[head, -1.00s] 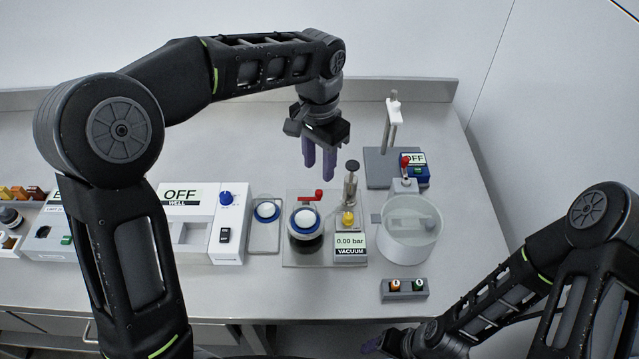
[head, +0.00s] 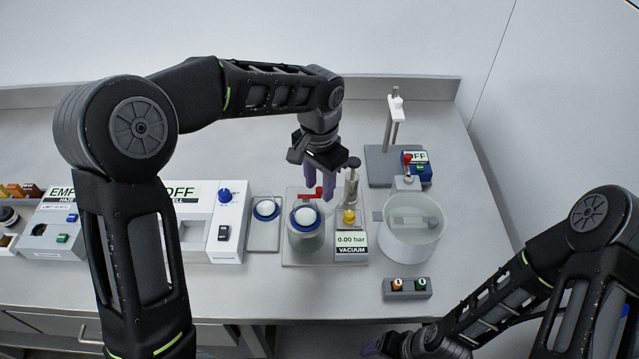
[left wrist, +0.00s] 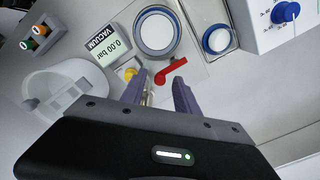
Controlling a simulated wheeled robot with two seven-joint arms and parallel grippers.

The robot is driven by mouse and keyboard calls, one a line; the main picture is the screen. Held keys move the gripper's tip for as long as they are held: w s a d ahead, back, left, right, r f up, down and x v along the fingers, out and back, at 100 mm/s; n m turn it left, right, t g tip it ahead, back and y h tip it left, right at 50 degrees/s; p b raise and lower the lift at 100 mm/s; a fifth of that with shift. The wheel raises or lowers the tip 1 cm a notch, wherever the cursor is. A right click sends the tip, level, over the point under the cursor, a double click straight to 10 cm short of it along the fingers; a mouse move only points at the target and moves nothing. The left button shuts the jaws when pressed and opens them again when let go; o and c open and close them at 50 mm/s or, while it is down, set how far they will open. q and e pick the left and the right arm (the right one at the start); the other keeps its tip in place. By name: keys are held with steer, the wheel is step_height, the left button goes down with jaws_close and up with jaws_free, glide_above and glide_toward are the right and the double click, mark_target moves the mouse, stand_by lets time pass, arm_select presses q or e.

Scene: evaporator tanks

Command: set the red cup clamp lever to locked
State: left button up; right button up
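The red clamp lever (head: 311,194) lies just behind the blue-rimmed cup with a white top (head: 306,218) on a grey base plate. In the left wrist view the lever (left wrist: 171,71) shows whole, with a bent shape, beside the cup (left wrist: 156,32). My left gripper (head: 319,192) points down above the lever, and its fingers cover part of it in the head view. In the left wrist view its two purple fingers (left wrist: 157,86) are apart with nothing between them gripped. My right gripper (head: 373,348) is low at the bottom edge, mostly hidden.
A vacuum gauge (head: 351,239) reading 0.00 bar, with a yellow knob (head: 349,217), stands right of the cup. A metal post with a dark knob (head: 352,165) rises close to my left fingers. A clear round vessel (head: 413,232) stands further right.

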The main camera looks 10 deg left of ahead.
arm_select(q)
jaws_close()
steer(key=shift+w+n, duration=0.15)
steer(key=shift+n, duration=0.25)
stand_by(0.4)
steer(key=shift+w+a+n+b, duration=0.1)
steer(key=shift+w+n+b, duration=0.1)
steer(key=shift+n+b, duration=0.55)
steer(key=a+n+b, duration=0.1)
steer(key=n, duration=0.4)
steer(key=w+a+n, duration=0.1)
steer(key=n, duration=0.4)
steer(key=a+n+b, duration=0.1)
steer(key=n, duration=0.5)
steer(key=shift+w+a+b, duration=0.25)
steer(key=shift+b, duration=0.05)
